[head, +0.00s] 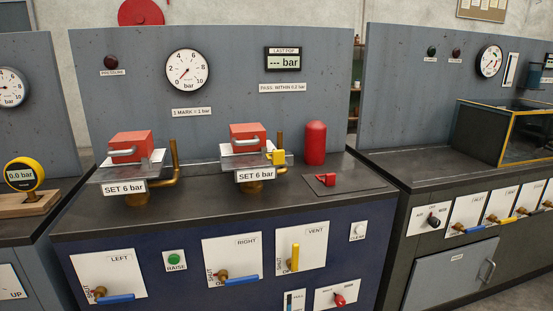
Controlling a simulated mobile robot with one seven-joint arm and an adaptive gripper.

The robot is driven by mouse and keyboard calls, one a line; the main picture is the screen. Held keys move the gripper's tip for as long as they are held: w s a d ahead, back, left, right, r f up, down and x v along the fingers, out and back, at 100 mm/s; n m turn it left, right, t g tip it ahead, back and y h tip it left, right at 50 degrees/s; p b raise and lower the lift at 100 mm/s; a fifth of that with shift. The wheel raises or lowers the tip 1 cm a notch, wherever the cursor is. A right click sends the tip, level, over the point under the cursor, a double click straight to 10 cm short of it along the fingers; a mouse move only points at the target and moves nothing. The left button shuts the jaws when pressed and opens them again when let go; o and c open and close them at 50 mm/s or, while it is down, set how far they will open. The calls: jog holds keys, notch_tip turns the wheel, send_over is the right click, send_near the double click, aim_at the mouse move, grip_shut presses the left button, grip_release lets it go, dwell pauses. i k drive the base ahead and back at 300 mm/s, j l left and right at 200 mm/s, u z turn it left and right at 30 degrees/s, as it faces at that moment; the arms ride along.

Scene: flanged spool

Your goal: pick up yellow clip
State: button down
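A small yellow clip (277,157) is at the right-hand valve assembly on the middle bench, at the right side of its red block (248,137) and close to an upright brass pipe (280,145). The clip is small in the picture, and I cannot tell exactly how it is attached. A white "SET 6 bar" label (255,176) is on the front of this assembly. My gripper is not in view.
A similar assembly with a red block (131,146) stands left. A red cylinder (315,143) and a small red object (326,179) on a dark mat (345,184) are right of the clip. The bench top (210,200) is clear between the assemblies.

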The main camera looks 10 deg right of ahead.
aim_at(278, 156)
jog(key=i+l+z, duration=0.7)
jog(key=i+l, duration=0.2)
jog(key=i+l+z, duration=0.35)
jog(key=i, duration=0.15)
jog(key=k+j, duration=0.15)
jog(key=j, duration=0.2)
jog(key=k+j, duration=0.1)
jog(key=j, duration=0.2)
